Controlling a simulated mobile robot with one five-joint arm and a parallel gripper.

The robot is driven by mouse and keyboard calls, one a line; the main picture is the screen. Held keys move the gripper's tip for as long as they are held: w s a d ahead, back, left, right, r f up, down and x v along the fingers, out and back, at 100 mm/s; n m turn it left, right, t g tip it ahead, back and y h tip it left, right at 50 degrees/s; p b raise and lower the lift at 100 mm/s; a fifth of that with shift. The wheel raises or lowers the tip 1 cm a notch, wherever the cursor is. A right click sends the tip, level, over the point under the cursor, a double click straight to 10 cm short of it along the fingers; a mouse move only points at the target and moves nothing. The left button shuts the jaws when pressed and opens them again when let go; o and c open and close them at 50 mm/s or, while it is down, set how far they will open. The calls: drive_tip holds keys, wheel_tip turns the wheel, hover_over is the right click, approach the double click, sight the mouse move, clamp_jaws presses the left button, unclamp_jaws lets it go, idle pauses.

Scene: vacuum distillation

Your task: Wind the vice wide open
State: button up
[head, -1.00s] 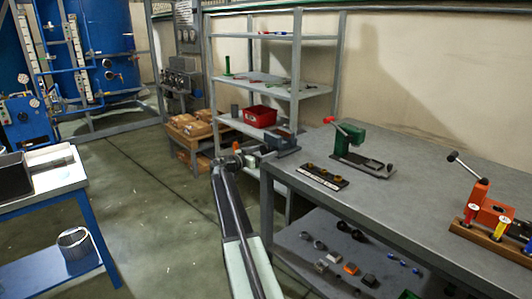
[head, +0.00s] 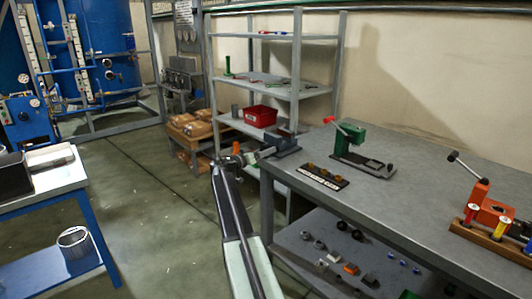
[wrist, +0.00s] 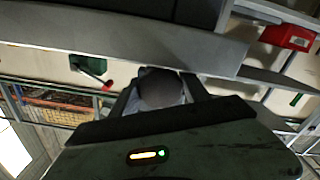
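The vice (head: 285,142) is a dark grey-blue block at the left end of the grey workbench. Its jaws are too small to read in the head view. My gripper (head: 264,153) is at the vice's left side, level with the bench edge. In the wrist view, my gripper (wrist: 161,92) has two dark fingers standing apart, with a rounded grey piece (wrist: 160,86) between them. Whether the fingers press on this piece is not clear. A long grey beam-like surface (wrist: 130,38) runs across just beyond the fingertips.
On the workbench (head: 400,195) are a green press (head: 347,138) with a red-tipped lever, a small dark tray (head: 323,177) and an orange tool (head: 487,203) on a wooden rack. Shelving with a red bin (head: 260,116) stands behind the vice. Open floor lies to the left.

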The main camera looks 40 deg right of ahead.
drive_tip(key=o, duration=0.4)
drive_tip(key=shift+c, duration=0.2)
drive_tip(key=shift+a, duration=0.15)
drive_tip(key=a, duration=0.7)
drive_tip(key=shift+w+a, duration=0.25)
drive_tip(key=shift+a, duration=0.15)
